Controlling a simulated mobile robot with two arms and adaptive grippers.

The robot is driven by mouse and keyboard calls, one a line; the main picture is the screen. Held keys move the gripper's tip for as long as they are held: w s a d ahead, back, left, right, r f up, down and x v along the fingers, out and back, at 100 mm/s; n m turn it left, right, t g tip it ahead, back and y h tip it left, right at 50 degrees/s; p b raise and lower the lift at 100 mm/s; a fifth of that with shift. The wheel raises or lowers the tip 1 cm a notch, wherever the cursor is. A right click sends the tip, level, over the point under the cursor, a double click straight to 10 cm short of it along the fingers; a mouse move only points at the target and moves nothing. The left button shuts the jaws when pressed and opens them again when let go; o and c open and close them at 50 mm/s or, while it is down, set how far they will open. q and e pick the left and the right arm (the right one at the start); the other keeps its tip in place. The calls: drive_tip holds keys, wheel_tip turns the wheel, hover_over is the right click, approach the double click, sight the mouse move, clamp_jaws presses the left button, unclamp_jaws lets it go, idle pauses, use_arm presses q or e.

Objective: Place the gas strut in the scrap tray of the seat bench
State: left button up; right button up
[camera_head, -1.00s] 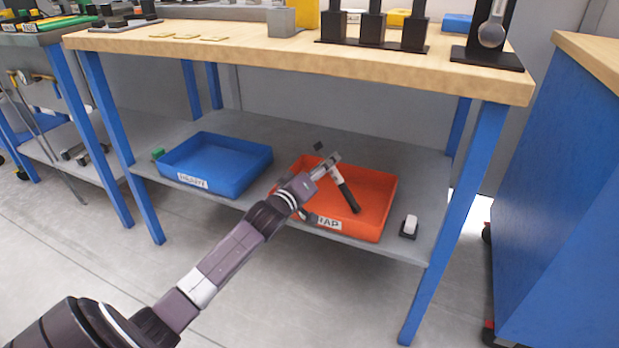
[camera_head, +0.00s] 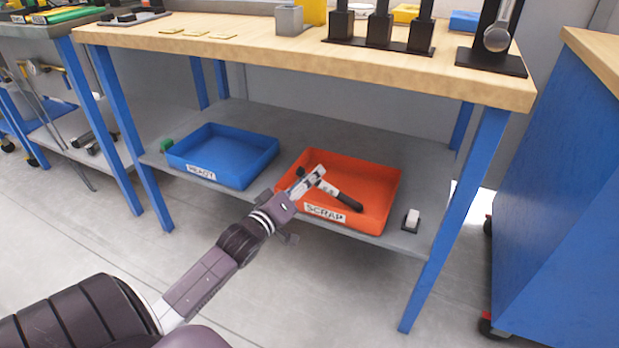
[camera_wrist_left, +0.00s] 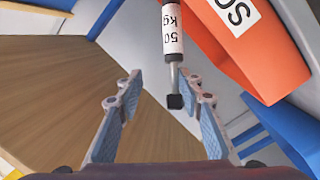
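The gas strut (camera_head: 345,200), with a white label and black body, lies tilted in the orange scrap tray (camera_head: 392,185) on the bench's lower shelf. My left gripper (camera_head: 314,176) is at the left part of this tray, by the strut's thin end. In the left wrist view, the gripper's fingers (camera_wrist_left: 163,75) stand wide apart. My right gripper is not in view.
A blue tray (camera_head: 268,158) stands left of the scrap tray on the same shelf. A small black and white item (camera_head: 411,220) sits to its right. The wooden bench top (camera_head: 300,58) is above, and a blue leg (camera_head: 455,220) stands at the right.

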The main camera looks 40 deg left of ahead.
use_arm(q)
drive_tip(key=o, duration=1.8)
drive_tip(key=s, duration=0.8)
drive_tip(key=s+d, duration=0.1)
drive_tip(key=s, duration=0.3)
